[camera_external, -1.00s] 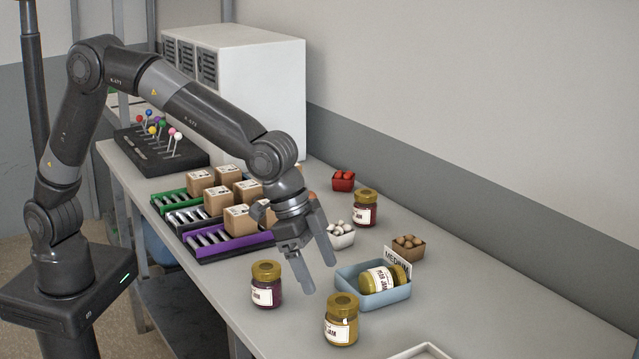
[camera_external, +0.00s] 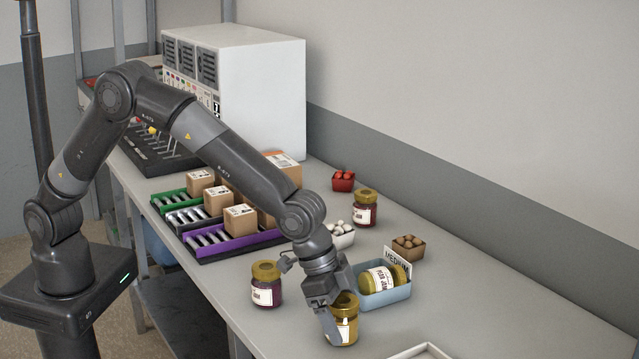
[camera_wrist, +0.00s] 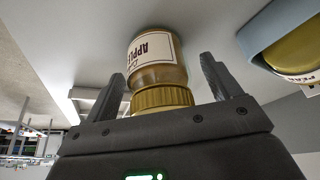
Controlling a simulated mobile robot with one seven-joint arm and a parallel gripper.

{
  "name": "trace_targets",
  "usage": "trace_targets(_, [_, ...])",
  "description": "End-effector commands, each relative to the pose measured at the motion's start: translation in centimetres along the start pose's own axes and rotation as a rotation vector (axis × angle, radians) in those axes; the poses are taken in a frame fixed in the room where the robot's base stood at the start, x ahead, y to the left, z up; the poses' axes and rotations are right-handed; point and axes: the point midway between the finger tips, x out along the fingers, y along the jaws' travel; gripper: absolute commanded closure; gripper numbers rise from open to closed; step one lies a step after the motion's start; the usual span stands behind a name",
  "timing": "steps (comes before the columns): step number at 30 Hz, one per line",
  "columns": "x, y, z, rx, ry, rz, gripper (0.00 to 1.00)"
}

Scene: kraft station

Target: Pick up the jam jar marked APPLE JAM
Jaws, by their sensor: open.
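The jam jar marked APPLE (camera_wrist: 152,55) shows in the wrist view, with a gold lid, amber contents and a white label. It stands between the two fingers of my gripper (camera_wrist: 168,82), with visible gaps on both sides. In the external view this jar (camera_external: 348,332) stands upright near the table's front edge, partly hidden by my gripper (camera_external: 328,318). My gripper is open, its fingers reaching down around the jar from above.
A dark red jam jar (camera_external: 266,292) stands close to the left. A blue bin (camera_external: 392,297) holding a tipped PEAR JAM jar (camera_external: 380,279) is just right. A white tray (camera_external: 420,351) lies at the front. Another jar (camera_external: 365,210) and small punnets stand further back.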

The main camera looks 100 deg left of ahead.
Motion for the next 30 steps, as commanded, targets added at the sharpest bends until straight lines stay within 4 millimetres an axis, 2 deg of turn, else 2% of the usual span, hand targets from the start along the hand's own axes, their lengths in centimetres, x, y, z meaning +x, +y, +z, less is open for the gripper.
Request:
trace_targets(7, [0.06,0.0,-0.03,0.0,0.001,0.0,0.19])
trace_targets(27, [0.04,0.0,-0.02,0.0,0.001,0.0,0.74])
trace_targets(30, [-0.02,0.0,-0.09,0.0,0.002,0.0,0.77])
